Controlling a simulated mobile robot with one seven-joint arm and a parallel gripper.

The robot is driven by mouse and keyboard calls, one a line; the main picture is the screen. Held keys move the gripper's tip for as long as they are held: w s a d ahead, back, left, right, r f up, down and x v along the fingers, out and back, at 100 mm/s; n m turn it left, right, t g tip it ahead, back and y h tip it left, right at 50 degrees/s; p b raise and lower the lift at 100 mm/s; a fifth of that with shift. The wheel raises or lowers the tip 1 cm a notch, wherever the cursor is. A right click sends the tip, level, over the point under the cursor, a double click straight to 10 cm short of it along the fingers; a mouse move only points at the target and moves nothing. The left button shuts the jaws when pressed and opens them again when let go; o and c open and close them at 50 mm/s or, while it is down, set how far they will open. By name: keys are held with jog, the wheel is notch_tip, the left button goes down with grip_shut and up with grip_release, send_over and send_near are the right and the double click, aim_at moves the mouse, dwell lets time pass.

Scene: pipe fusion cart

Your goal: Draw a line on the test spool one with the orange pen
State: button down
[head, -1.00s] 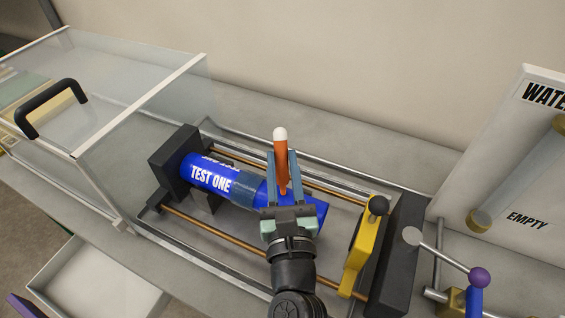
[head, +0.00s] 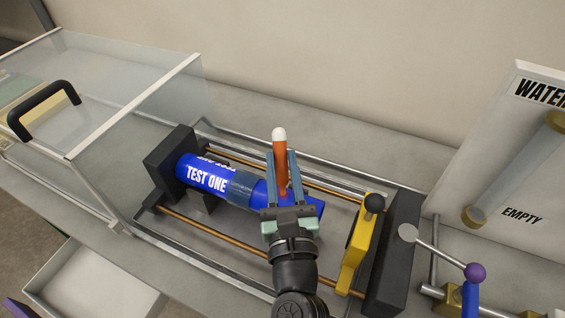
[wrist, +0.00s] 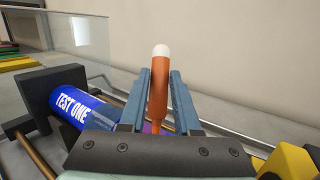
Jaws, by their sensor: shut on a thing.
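The test spool one (head: 207,177) is a blue cylinder marked TEST ONE, lying in the fixture with its left end at a dark block. A darker, see-through sleeve-like band (head: 241,188) is around its middle. The orange pen (head: 280,165) has a white upper end and stands nearly upright. My gripper (head: 279,180) is shut on the pen, over the right part of the blue cylinder. The wrist view also shows the pen (wrist: 158,90) between the fingers and the spool (wrist: 80,112) to the left. The pen's tip is hidden, so I cannot tell whether it touches the spool.
Copper-coloured rails (head: 215,239) run along the fixture. A yellow clamp lever (head: 355,250) with a black knob and a dark block (head: 393,255) stand on the right. A clear cover (head: 120,85) with a black handle is at left. A white WATER panel (head: 515,165) stands at right.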

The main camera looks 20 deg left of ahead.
jog(key=shift+a, duration=0.4)
jog(key=shift+a+p, duration=0.15)
jog(key=shift+p, duration=0.15)
jog(key=shift+a, duration=0.35)
jog(key=shift+d, duration=0.15)
jog(key=shift+d, duration=0.35)
jog(key=shift+d, duration=0.55)
jog(key=shift+a, duration=0.25)
jog(key=shift+a, duration=0.3)
jog(key=shift+a+p, duration=0.2)
jog(key=shift+p, duration=0.2)
